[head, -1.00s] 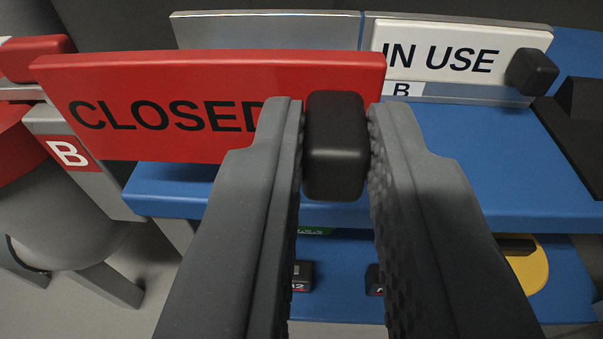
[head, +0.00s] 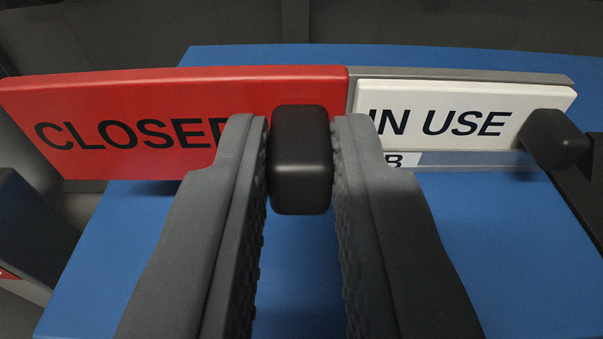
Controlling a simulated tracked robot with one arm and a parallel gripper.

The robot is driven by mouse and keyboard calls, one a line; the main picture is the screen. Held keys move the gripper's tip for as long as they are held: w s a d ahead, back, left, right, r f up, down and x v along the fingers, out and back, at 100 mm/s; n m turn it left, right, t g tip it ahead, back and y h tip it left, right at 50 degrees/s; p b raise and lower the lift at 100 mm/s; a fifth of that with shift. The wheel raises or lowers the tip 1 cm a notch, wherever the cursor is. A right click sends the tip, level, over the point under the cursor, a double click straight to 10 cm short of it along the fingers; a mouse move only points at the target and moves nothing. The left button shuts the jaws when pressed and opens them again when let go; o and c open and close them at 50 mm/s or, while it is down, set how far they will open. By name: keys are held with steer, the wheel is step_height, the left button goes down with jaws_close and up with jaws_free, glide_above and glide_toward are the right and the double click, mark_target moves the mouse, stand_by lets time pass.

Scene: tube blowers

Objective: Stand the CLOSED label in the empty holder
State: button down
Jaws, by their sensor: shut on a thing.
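The red CLOSED label (head: 130,95) is upright at the left of the head view. A black knob (head: 301,160) stands out from its right end. My gripper (head: 300,135) is shut on that knob, one finger on each side, and covers the label's last letter. The label hides the left part of the metal holder, so the empty slot cannot be seen. I cannot tell whether its lower edge is in the slot or in front of it. The label's right edge lies close beside the white IN USE label.
The white IN USE label (head: 440,120) stands in the right-hand metal holder (head: 465,160), with its own black knob (head: 553,140) and a small B tag (head: 403,160) below. The blue shelf (head: 500,240) is clear in front. A dark thing lies at the right edge.

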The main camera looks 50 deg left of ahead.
mark_target(295, 108)
steer(key=shift+r+p+x, duration=0.15)
steer(key=shift+p+x, duration=0.15)
steer(key=shift+x, duration=0.8)
steer(key=shift+r+p+x, duration=0.2)
steer(key=shift+p+x, duration=0.1)
steer(key=shift+x, duration=0.8)
steer(key=shift+a+f+b, duration=0.1)
steer(key=shift+f+b, duration=0.35)
steer(key=shift+f, duration=0.85)
steer(key=shift+f, duration=0.25)
steer(key=c, duration=1.3)
jaws_free()
steer(key=p+v, duration=0.2)
steer(key=v, duration=1.2)
steer(key=shift+f, duration=0.15)
